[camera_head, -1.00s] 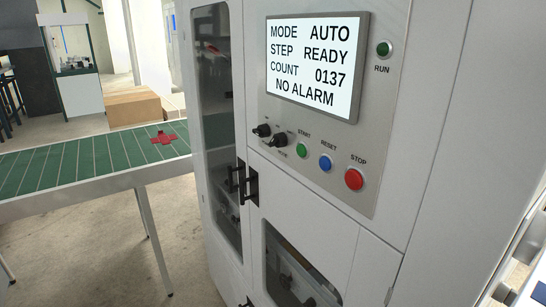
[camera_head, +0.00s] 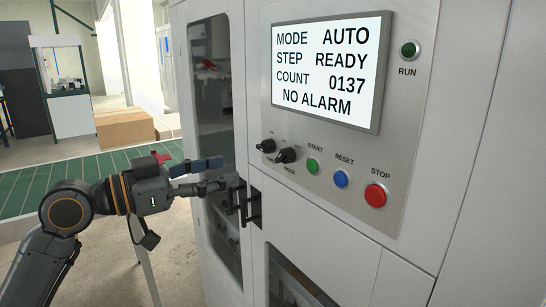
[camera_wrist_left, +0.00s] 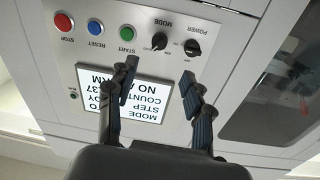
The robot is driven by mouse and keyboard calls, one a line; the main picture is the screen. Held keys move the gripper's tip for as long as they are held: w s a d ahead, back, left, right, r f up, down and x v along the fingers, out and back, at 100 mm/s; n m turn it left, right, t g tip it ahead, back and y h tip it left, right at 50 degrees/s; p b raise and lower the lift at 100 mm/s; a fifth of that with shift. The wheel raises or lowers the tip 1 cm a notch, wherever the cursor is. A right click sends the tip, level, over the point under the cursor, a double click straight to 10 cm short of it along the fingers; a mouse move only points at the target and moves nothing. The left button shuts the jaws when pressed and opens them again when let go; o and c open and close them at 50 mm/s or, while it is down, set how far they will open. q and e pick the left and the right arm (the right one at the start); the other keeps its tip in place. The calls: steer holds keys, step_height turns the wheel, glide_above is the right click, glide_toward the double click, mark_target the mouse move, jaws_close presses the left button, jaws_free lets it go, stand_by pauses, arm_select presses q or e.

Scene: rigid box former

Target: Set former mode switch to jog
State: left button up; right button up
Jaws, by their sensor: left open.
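The black mode switch (camera_head: 286,155) is the right one of two knobs on the machine's grey panel, above the MODE label. In the left wrist view the mode switch (camera_wrist_left: 159,41) appears upside down, beyond the fingertips. The screen (camera_head: 328,72) reads MODE AUTO, STEP READY, COUNT 0137, NO ALARM. My left gripper (camera_head: 226,173) is open and empty, left of the knobs and a little lower, in front of the cabinet doors. In the left wrist view its two fingers (camera_wrist_left: 160,72) are spread apart, clear of the switch. My right gripper is out of view.
The black power knob (camera_head: 266,145) sits close left of the mode switch. Green start (camera_head: 313,166), blue reset (camera_head: 341,179) and red stop (camera_head: 376,195) buttons lie to its right. Black door handles (camera_head: 254,205) stick out below. A green conveyor (camera_head: 25,190) stands at left.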

mark_target(278, 157)
arm_select(q)
steer(key=p+x, duration=0.3)
steer(key=x, duration=0.7)
steer(key=shift+d+r, duration=0.2)
steer(key=shift+p+x, duration=0.4)
steer(key=shift+x, duration=0.4)
steer(key=shift+f, duration=0.15)
steer(key=shift+c, duration=0.2)
jaws_close()
